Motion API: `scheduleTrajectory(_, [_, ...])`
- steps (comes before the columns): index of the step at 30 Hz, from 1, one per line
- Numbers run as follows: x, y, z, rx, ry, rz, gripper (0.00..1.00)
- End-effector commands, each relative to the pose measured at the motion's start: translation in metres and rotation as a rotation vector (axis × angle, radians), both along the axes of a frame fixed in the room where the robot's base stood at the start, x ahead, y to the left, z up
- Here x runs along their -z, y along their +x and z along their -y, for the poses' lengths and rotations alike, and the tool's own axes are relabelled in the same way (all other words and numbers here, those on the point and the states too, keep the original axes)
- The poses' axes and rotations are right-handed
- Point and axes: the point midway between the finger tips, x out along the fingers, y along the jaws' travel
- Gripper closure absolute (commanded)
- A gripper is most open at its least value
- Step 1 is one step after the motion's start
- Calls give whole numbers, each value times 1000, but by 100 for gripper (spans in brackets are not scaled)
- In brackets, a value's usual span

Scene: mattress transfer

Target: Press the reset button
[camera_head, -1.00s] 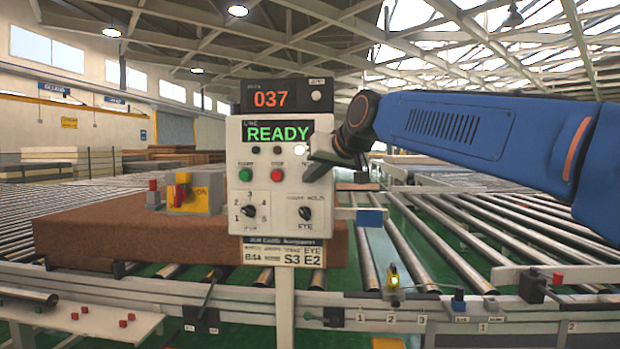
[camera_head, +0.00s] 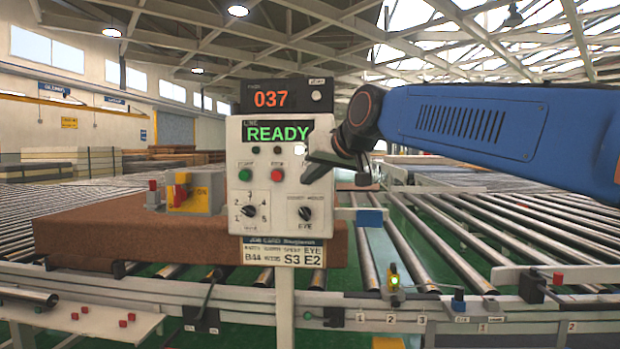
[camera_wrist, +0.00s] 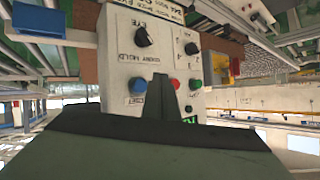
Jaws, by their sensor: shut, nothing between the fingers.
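The control panel (camera_head: 262,207) is a white box on a post. Its screen (camera_head: 277,133) reads READY in green. In the wrist view, where the panel is upside down, the blue reset button (camera_wrist: 138,86) sits beside the red stop button (camera_wrist: 175,83) and the green button (camera_wrist: 195,84). My gripper (camera_head: 309,174) is at the right side of the panel front and hides the reset button in the head view. In the wrist view my gripper's shut fingertips (camera_wrist: 160,78) appear between the blue and red buttons. I cannot tell whether they touch the panel.
A brown mattress block (camera_head: 95,240) lies on the rollers behind the panel, with a yellow and grey box (camera_head: 195,192) on it. Roller conveyors (camera_head: 455,235) spread to both sides. A white shelf (camera_head: 85,318) with small red pieces is at the lower left.

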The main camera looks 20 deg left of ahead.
Motion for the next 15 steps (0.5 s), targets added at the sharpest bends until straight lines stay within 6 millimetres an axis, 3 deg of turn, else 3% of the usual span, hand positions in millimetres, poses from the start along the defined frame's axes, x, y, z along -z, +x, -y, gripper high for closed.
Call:
scheduleTrajectory(7, [0,-19,5,-1,0,0,100])
scheduleTrajectory(15, [0,-22,5,0,-1,-1,100])
